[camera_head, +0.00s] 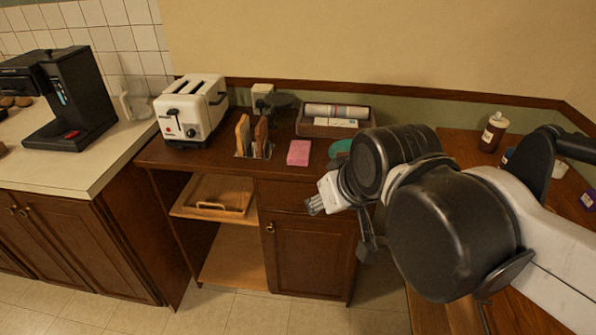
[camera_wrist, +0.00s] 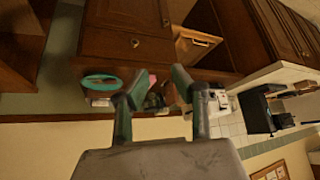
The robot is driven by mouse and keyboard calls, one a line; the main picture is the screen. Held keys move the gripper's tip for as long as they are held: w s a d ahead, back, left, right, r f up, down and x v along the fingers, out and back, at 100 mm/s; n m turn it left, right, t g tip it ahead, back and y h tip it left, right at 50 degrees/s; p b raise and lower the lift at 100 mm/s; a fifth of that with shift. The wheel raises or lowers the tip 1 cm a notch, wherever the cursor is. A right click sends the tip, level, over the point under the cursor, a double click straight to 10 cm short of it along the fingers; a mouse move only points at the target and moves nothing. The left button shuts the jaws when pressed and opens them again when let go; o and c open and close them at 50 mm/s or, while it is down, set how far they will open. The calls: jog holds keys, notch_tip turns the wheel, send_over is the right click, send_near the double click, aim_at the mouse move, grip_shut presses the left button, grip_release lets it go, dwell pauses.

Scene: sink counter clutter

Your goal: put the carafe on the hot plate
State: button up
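A clear glass vessel that looks like the carafe (camera_head: 137,101) stands on the pale counter at the left of the head view, behind and right of the black coffee maker (camera_head: 78,92). The coffee maker has a flat base plate (camera_head: 62,134) with nothing standing on it; this looks like the hot plate. The coffee maker also shows at the right of the wrist view (camera_wrist: 257,110). My gripper (camera_head: 318,203) is in front of the wooden cabinet, well to the right of the carafe. In the wrist view my gripper (camera_wrist: 153,88) has its fingers apart with nothing held between them.
A white toaster (camera_head: 192,110) stands on the brown counter between my gripper and the carafe. A brown bottle (camera_head: 493,132) stands at right. The floor is clear.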

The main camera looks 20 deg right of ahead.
jog(key=shift+s+d+f, duration=0.1)
jog(key=shift+s+f, duration=0.25)
jog(key=shift+s, duration=0.3)
jog(key=shift+o, duration=0.8)
jog(key=shift+s+f, duration=0.15)
jog(key=shift+s, duration=0.1)
jog(key=o, duration=1.8)
jog(key=shift+d, duration=0.1)
jog(key=shift+c, duration=0.2)
